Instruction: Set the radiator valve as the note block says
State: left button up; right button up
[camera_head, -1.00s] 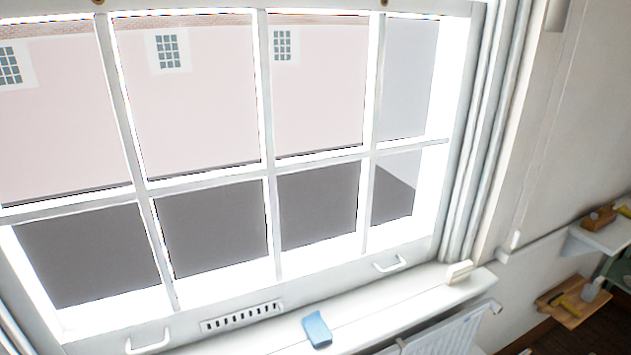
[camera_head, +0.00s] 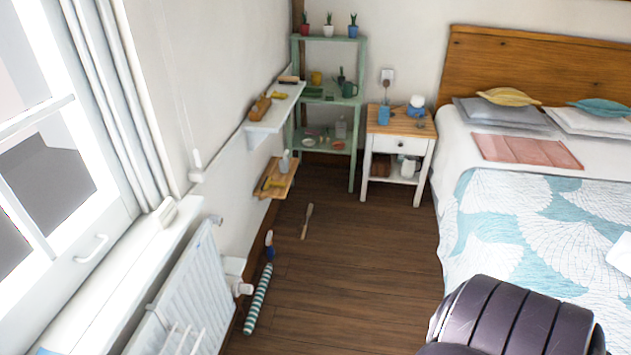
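The white radiator (camera_head: 190,290) hangs under the window sill at the lower left. A small pale knob (camera_head: 243,288) sits low at its right end and looks like the valve; its setting is too small to read. Neither gripper is in view; only a dark rounded part of my own arm shows at the lower right.
A striped roll (camera_head: 258,300) and a blue-and-white bottle (camera_head: 269,243) are on the floor beside the radiator. Wall shelves (camera_head: 268,124), a green rack (camera_head: 356,140) and a nightstand (camera_head: 402,132) stand beyond. The bed (camera_head: 530,205) fills the right. Wooden floor (camera_head: 340,270) between is mostly clear.

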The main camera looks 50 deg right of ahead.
aim_at(243, 288)
jog(key=l+z, duration=0.1)
jog(key=z, duration=0.75)
jog(key=k+l, duration=0.05)
